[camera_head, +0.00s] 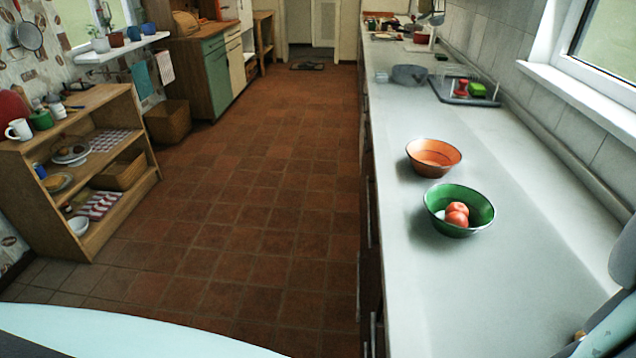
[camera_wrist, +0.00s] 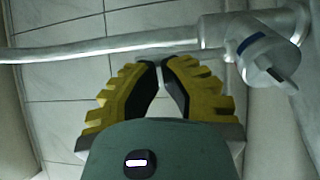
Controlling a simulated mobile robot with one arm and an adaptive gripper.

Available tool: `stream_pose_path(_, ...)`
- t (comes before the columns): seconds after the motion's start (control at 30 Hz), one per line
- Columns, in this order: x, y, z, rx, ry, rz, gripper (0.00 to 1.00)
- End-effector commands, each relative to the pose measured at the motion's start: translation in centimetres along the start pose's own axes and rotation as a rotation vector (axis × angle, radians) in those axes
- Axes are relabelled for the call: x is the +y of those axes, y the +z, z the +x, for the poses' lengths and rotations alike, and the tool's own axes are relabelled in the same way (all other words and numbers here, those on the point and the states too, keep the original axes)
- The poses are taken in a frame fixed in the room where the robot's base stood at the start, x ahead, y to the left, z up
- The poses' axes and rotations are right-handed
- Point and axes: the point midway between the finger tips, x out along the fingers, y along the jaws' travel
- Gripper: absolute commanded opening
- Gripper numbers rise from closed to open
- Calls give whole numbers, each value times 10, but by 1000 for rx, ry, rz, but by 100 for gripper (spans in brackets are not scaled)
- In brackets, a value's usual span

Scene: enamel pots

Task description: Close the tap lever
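In the wrist view, a pale metal tap (camera_wrist: 215,32) is at the upper right. A long thin pipe runs from it to the left edge. A rounded knob-like part with a dark blue band and a short flat lever (camera_wrist: 282,72) sticks out toward the lower right. My gripper (camera_wrist: 161,66) has yellow ribbed fingers with black pads, and its tips are together with nothing visible between them. The tips are just below the pipe and left of the lever; I cannot tell whether they touch the pipe. The tap cannot be made out in the head view.
White tiles (camera_wrist: 65,85) lie behind the tap. In the head view, a long pale counter (camera_head: 430,290) holds a green bowl (camera_head: 437,203) with tomatoes, an orange bowl (camera_head: 433,152), and a dish rack (camera_head: 465,98). A window sill (camera_head: 580,95) borders the right. Open tiled floor (camera_head: 260,190) lies left.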

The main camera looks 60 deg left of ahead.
Motion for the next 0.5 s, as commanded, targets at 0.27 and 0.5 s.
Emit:
stream_pose_path(0.27,4,1,4,-5,-18,-1,0)
stream_pose_path(0.5,7,2,18,-6,-104,0,0)
